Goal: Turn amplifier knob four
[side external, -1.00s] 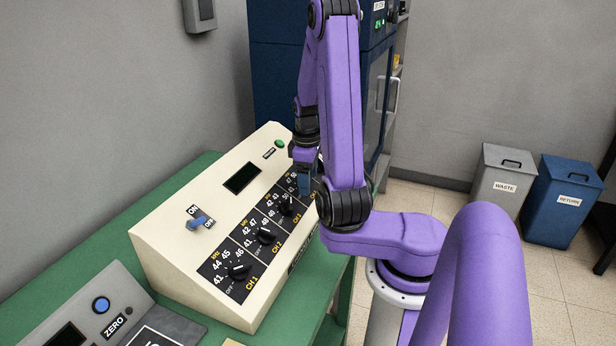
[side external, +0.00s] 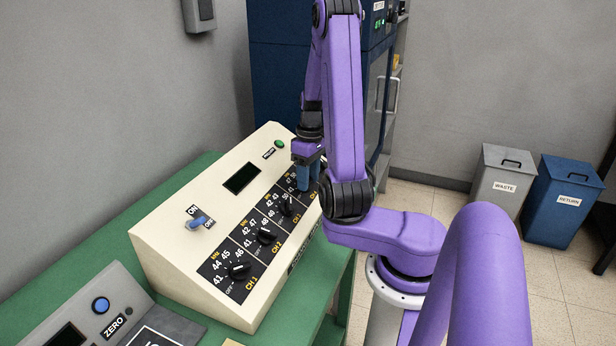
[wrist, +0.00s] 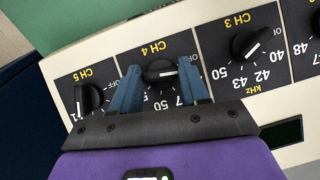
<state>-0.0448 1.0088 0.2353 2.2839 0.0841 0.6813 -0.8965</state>
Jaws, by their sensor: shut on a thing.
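The cream amplifier (side external: 175,235) stands on the green bench with a sloped row of black channel knobs. Knob four (wrist: 160,72) is the black knob on the CH 4 panel in the wrist view; its white pointer line lies roughly sideways, toward the right. My gripper (wrist: 160,68) has its two blue fingers on either side of this knob and is shut on it. In the side view my gripper (side external: 309,182) is over the far end of the knob row, and its fingers and my arm hide knob four there.
The CH 5 knob (wrist: 88,98) and CH 3 knob (wrist: 249,45) flank my fingers. The amplifier's ON/OFF switch (side external: 200,222) and display (side external: 241,178) are on its upper face. A blue cabinet (side external: 275,85) stands behind.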

